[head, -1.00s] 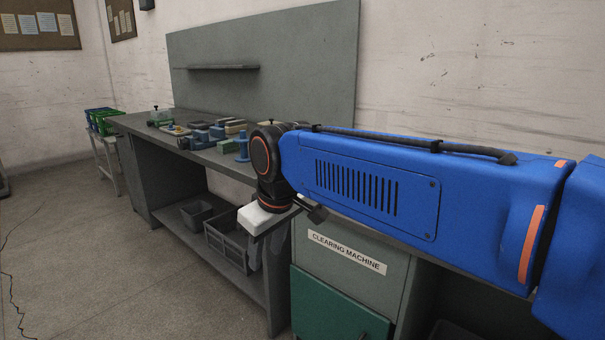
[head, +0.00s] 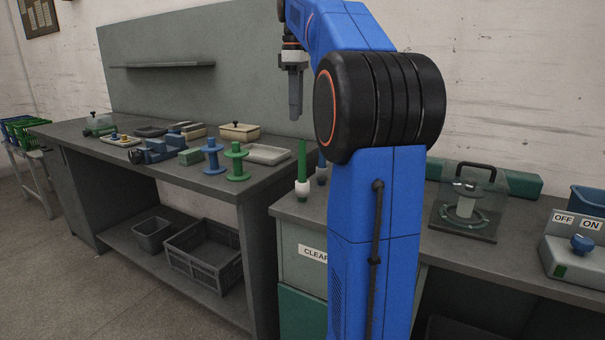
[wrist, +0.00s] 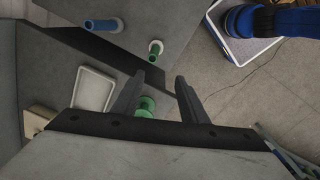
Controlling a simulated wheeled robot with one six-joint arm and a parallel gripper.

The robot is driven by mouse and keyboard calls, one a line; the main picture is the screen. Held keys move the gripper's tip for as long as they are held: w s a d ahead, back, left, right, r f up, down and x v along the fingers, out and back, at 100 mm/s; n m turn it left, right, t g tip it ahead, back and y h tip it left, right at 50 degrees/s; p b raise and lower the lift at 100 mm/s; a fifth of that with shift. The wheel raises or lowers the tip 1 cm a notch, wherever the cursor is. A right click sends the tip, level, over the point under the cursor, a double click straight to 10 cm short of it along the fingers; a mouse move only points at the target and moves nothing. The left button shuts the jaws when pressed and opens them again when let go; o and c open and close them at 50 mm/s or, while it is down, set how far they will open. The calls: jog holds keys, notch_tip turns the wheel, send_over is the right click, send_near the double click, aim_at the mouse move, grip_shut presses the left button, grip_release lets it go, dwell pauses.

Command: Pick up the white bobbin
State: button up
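A slim green bobbin with a white lower part (head: 302,189) stands upright on the near grey counter. It also shows in the wrist view, its white ring (wrist: 156,45) seen from above. A white cylinder (head: 465,206) stands under a clear cover on the same counter; I cannot tell which of these is the white bobbin. My gripper (head: 295,112) points down above the workbench, left of the green-and-white bobbin and higher. In the wrist view my gripper (wrist: 160,92) has its fingers apart with nothing held; a green spool (wrist: 146,106) shows far below between them.
A blue bobbin (head: 322,169) stands close behind the green-and-white one. On the workbench are a blue spool (head: 213,157), a green spool (head: 236,162), a shallow tray (head: 269,154) and several boxes. A control box (head: 577,245) with OFF and ON labels stands at right.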

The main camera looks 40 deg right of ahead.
jog(key=d, duration=0.2)
send_near(302, 171)
jog(key=shift+n, duration=0.3)
jog(key=f, duration=0.2)
jog(key=w+f, duration=0.1)
jog(key=f, duration=0.4)
jog(key=shift+w+d+f, duration=0.1)
jog(key=shift+w+d, duration=0.1)
jog(key=shift+d, duration=0.2)
grip_shut()
